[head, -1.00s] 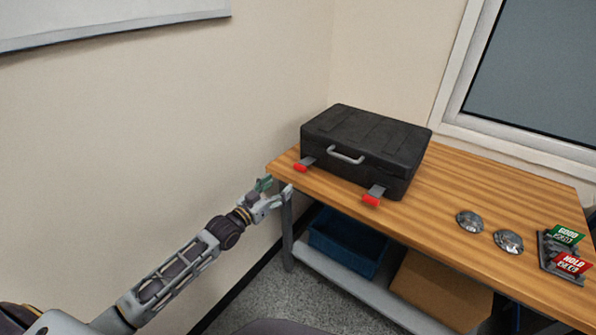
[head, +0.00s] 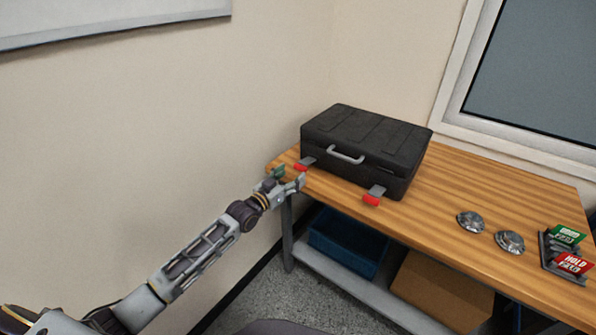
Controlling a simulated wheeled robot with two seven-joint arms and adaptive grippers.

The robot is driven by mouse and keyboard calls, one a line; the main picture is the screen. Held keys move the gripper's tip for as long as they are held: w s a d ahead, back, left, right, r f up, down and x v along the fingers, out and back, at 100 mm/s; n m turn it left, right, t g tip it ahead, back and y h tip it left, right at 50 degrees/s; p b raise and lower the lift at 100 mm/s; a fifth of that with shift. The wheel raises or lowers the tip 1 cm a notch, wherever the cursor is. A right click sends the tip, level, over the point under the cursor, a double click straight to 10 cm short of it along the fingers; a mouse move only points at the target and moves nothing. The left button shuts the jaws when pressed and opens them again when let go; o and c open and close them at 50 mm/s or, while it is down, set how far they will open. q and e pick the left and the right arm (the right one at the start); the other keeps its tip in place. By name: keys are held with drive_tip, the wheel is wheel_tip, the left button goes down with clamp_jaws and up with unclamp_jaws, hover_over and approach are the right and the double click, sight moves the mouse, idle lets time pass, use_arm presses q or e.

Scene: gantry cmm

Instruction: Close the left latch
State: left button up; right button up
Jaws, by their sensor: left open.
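A black case (head: 365,145) with a grey front handle (head: 346,157) stands on the wooden table with its lid down. The left latch (head: 304,164) sticks out from the case front, with a red tip and a grey plate. The right latch (head: 373,196), also red-tipped, sticks out the same way. My left gripper (head: 289,178) is open and empty at the table's front left corner, just short of the left latch and apart from it as far as I can tell. My right gripper is not in view.
The wooden table (head: 470,190) holds two silver domes (head: 470,222) (head: 509,242) and a stand with a green sign (head: 566,236) and a red sign (head: 573,263) at the right. Below are a blue bin (head: 345,243) and a cardboard box (head: 440,290). A wall lies close on the left.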

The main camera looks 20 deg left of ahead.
sight(298, 169)
use_arm(q)
drive_tip(key=x, duration=0.3)
drive_tip(key=shift+w+d, duration=0.15)
drive_tip(key=shift+w, duration=0.25)
drive_tip(key=shift+w+d, duration=0.15)
drive_tip(key=shift+w, duration=0.2)
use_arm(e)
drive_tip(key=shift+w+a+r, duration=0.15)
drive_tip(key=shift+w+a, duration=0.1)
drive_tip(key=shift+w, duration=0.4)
use_arm(q)
drive_tip(key=shift+c, duration=0.3)
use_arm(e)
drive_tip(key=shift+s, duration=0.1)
use_arm(q)
drive_tip(key=shift+c, duration=1.1)
drive_tip(key=c, duration=1.2)
drive_tip(key=shift+r, duration=0.1)
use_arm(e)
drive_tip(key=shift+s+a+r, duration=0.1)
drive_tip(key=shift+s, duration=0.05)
